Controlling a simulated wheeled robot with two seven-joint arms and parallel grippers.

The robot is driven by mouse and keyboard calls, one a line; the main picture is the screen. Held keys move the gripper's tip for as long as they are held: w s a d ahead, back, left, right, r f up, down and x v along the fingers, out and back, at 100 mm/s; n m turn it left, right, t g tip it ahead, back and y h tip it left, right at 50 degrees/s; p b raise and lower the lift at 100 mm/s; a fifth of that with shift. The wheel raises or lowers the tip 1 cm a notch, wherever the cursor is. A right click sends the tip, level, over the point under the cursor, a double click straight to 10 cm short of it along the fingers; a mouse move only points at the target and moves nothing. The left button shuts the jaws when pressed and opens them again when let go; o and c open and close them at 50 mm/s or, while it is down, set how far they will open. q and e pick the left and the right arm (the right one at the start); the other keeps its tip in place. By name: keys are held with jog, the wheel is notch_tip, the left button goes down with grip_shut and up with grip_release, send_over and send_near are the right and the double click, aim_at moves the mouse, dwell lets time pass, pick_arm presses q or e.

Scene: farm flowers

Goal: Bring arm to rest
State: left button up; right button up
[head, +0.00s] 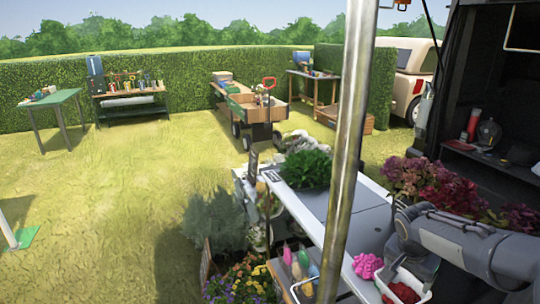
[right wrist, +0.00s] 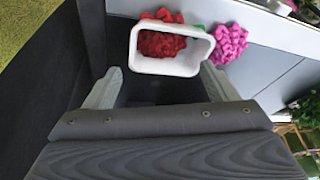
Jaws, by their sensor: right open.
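My right arm comes in from the right in the head view, and its gripper (head: 412,268) points down over a white container (head: 428,296). In the right wrist view the gripper (right wrist: 158,80) is open, with its two pale fingers spread apart. The white container (right wrist: 199,50), with red flowers or petals (right wrist: 160,43) in it, lies just past the fingertips. I cannot tell whether the fingers touch it. Nothing shows held between the fingers. My left gripper is not in view.
A pink bunch (head: 367,265) sits beside the container on the grey counter (head: 335,207). Leafy greens (head: 307,168) and dark red flowers (head: 440,184) stand nearby. A metal pole (head: 346,150) rises in front. A wooden cart (head: 258,107) stands on the lawn; open grass lies left.

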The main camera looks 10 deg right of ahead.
jog(key=s+a+r+n+t+y, duration=0.1)
jog(key=s+a+n+y, duration=0.2)
jog(key=s+a, duration=0.6)
jog(key=s+a+r+n+t+y, duration=0.1)
jog(key=s+a+n+y, duration=0.3)
jog(key=s+a, duration=0.5)
jog(key=s+n+t, duration=0.1)
jog(key=s+n, duration=0.1)
jog(key=s, duration=0.3)
jog(key=shift+s+n, duration=0.25)
jog(key=shift+n, duration=0.05)
